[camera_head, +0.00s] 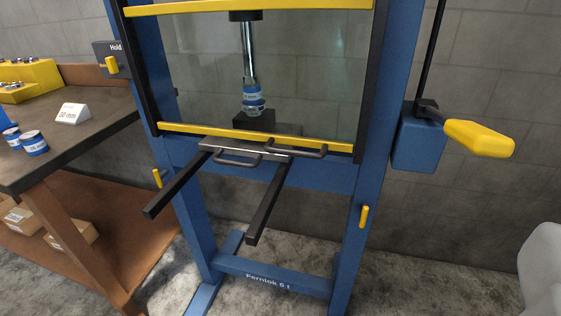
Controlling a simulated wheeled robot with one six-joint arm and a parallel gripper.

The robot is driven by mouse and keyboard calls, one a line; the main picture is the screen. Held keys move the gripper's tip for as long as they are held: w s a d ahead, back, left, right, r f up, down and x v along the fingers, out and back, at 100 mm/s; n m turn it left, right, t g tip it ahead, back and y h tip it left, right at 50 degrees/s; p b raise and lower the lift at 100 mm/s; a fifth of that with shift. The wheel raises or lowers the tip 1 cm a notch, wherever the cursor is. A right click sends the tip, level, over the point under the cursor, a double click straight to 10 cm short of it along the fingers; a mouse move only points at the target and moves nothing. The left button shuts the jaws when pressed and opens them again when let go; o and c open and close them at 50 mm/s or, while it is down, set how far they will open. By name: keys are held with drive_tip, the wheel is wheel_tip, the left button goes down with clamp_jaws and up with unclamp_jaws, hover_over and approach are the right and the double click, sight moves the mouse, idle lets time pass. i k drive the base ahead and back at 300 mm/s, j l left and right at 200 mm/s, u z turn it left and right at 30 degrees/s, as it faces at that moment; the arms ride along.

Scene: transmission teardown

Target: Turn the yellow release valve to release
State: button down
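The yellow release valve (112,64) is a small yellow lever on a grey plate (104,50) marked "Hold", at the upper left of the blue press frame (370,140). The lever points downward, and the plate sits on the outer side of the left upright. Behind the press's clear guard, the chrome ram (248,55) reaches down to a blue-banded part (253,98) on a dark block (254,121). Whether they touch is hard to tell. My gripper is not in view, so its state does not show.
A yellow-gripped pump handle (480,138) juts out right of the press. Two dark rails (268,203) stick out in front. A workbench (75,125) with a yellow rack (28,78) and blue-banded cans (34,143) stands close on the left. Floor shows at lower right.

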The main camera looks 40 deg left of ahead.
sight(113, 68)
drive_tip(key=u, duration=1.7)
drive_tip(key=j, duration=0.6)
drive_tip(key=i+j, duration=0.1)
drive_tip(key=j, duration=0.5)
